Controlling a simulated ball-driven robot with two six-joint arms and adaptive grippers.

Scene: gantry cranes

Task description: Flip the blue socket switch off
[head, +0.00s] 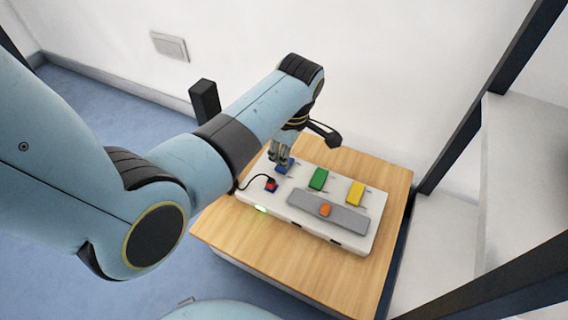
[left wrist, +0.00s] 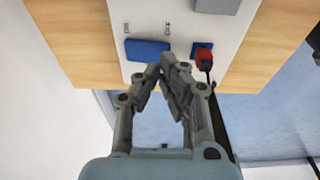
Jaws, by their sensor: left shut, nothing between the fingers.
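The blue switch (head: 283,168) sits at the far left end of a white panel (head: 300,238). In the left wrist view it is a blue rocker (left wrist: 147,50) with two small metal pins beside it. Which way it is tilted I cannot tell. My left gripper (head: 281,156) is shut and empty, pointing down at the blue switch. In the left wrist view its fingertips (left wrist: 168,66) lie close to the switch's near right corner; contact is unclear. A red plug (left wrist: 204,59) with a black cord sits in a blue socket (left wrist: 196,46) beside the switch.
The panel lies on a wooden table (head: 240,245). It also carries a green switch (head: 318,179), a yellow switch (head: 355,194) and a grey strip (head: 347,219) with an orange knob (head: 325,210). A green light (head: 260,209) glows at its edge. Dark frame posts stand at right.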

